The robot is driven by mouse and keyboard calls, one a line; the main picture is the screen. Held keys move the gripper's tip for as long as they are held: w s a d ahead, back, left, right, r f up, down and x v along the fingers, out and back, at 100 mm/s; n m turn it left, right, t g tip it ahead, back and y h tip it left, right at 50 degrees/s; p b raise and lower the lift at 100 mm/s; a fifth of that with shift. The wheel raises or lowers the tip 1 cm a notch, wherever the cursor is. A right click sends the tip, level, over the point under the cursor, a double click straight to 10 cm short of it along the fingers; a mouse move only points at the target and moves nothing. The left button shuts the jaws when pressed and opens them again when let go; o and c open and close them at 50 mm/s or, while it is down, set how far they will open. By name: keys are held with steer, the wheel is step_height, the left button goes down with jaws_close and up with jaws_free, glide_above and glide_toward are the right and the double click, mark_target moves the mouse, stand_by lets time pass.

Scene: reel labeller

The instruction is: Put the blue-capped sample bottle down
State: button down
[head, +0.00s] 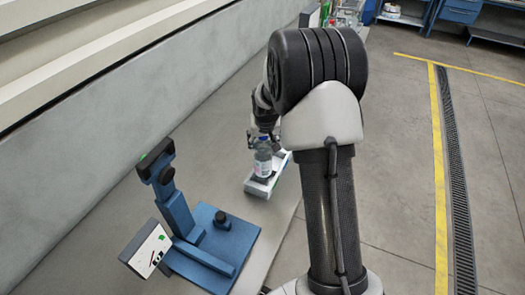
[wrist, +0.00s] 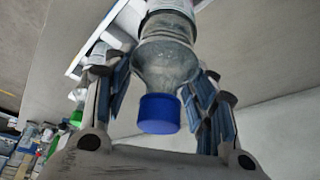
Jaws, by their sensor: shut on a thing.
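The blue-capped sample bottle (wrist: 165,62) is clear with a blue cap and a pale label. In the wrist view it stands between the two fingers of my gripper (wrist: 160,100), which is shut on it. In the head view the bottle (head: 263,160) is upright below my gripper (head: 264,138), over or on a small white tray (head: 262,188) on the bench. I cannot tell whether its base touches the tray. My arm hides part of the area to the right of the bottle.
A blue stand device (head: 215,240) with a tilted screen (head: 147,250) is on the bench at front left. Several bottles (wrist: 30,140) show at left in the wrist view. A wall runs along the bench's left side. Bench between device and tray is clear.

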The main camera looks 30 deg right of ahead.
steer(key=shift+f+b, duration=0.3)
steer(key=shift+f, duration=1.7)
steer(key=shift+f, duration=0.15)
steer(key=c, duration=0.7)
jaws_free()
